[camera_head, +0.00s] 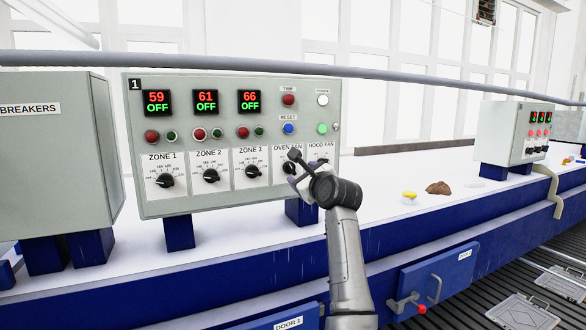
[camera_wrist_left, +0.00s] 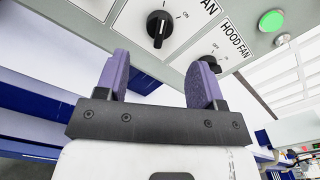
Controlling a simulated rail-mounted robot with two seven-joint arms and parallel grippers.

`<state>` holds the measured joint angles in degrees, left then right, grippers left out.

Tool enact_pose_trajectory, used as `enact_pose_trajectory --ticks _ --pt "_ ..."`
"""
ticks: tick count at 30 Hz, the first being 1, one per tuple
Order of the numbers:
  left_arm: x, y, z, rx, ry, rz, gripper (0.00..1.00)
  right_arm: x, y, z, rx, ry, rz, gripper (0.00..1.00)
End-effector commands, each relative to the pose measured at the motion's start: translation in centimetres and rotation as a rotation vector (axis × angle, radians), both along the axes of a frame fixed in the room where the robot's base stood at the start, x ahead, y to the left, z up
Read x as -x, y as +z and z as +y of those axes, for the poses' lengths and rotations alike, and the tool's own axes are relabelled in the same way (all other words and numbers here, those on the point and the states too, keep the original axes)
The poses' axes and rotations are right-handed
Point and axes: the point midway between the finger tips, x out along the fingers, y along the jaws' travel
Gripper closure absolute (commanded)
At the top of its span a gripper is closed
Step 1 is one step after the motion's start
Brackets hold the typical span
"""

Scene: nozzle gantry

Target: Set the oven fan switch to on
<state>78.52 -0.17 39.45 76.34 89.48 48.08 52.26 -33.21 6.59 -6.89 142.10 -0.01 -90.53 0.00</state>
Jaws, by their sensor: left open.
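The oven fan switch (camera_head: 288,168) is a black knob at the lower right of the grey control panel (camera_head: 230,130). In the left wrist view the knob (camera_wrist_left: 158,28) shows a white line and an ON label to its right; I cannot tell its exact setting. My left gripper (camera_head: 299,176) is in front of the panel beside this switch and partly covers that area. In the left wrist view its purple fingers (camera_wrist_left: 160,78) are apart and empty, with the oven fan knob beyond the gap. The hood fan knob (camera_wrist_left: 209,63) is partly hidden behind the right-hand finger. My right gripper is out of view.
Zone dials, including the zone 3 knob (camera_head: 251,171), lie left of the oven fan switch. A green light (camera_head: 322,129) is above the hood fan label. A breakers box (camera_head: 55,150) stands at the left. Small items, including a yellow one (camera_head: 410,195), lie on the white surface.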

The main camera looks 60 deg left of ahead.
Motion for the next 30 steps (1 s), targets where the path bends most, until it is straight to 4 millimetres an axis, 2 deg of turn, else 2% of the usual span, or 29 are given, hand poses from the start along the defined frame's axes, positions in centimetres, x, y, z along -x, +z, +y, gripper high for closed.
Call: enact_pose_trajectory --ticks 1,6,12,19,28,30 --pt "-0.1 0.2 1.1 0.0 0.003 0.002 0.38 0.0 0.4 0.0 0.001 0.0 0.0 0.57" --pt "-0.5 0.2 3.8 -0.002 0.002 0.002 0.38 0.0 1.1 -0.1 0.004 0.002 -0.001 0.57" --pt "-0.9 0.2 5.9 -0.002 0.001 0.002 0.38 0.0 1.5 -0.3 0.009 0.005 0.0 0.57" --pt "-1.1 0.1 6.9 -0.002 0.0 0.0 0.38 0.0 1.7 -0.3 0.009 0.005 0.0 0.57" --pt "-1.1 0.0 7.0 -0.002 0.0 0.001 0.38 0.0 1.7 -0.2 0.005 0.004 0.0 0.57" --pt "-1.1 0.0 7.0 -0.002 0.0 0.001 0.44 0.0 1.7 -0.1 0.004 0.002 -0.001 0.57"
